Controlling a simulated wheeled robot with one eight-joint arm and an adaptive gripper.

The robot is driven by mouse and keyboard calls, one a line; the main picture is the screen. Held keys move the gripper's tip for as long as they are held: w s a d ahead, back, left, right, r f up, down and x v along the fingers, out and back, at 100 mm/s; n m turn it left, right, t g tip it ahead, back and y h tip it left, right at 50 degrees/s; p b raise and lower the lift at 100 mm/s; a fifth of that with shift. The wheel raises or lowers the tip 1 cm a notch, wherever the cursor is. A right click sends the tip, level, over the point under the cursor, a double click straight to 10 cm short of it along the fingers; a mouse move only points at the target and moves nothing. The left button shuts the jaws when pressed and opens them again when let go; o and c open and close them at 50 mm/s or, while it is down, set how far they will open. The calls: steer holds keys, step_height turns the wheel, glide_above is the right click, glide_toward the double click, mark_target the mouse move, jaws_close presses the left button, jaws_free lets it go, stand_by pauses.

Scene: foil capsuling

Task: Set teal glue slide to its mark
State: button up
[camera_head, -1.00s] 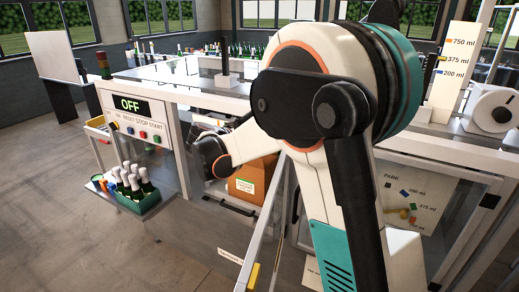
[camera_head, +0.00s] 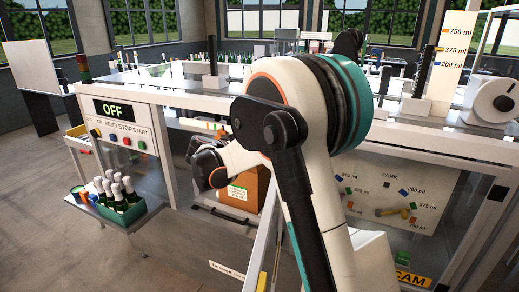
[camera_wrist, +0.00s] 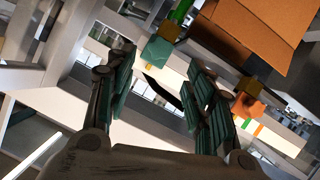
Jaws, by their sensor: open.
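A teal block (camera_wrist: 157,52) with a brass-coloured piece at its upper right shows in the wrist view, beside a green strip; I take it for the teal glue slide. It lies just beyond my gripper (camera_wrist: 160,72), between the directions of the two fingertips. The fingers are apart with nothing between them; I cannot tell how far the block is. An orange block (camera_wrist: 248,107) with a similar brass piece is right of the right finger. In the head view my gripper is small and dark by the machine opening, and the teal block cannot be made out. I cannot pick out its mark.
A brown cardboard box (camera_head: 247,190) stands close to my gripper; it also shows in the wrist view (camera_wrist: 250,35). The control panel (camera_head: 122,125) reads OFF. Bottles stand in a green crate (camera_head: 125,215) at left. A board marked PARK (camera_head: 392,190) is at right.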

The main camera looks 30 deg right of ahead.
steer(key=x, duration=0.8)
steer(key=shift+d, duration=0.1)
jaws_close()
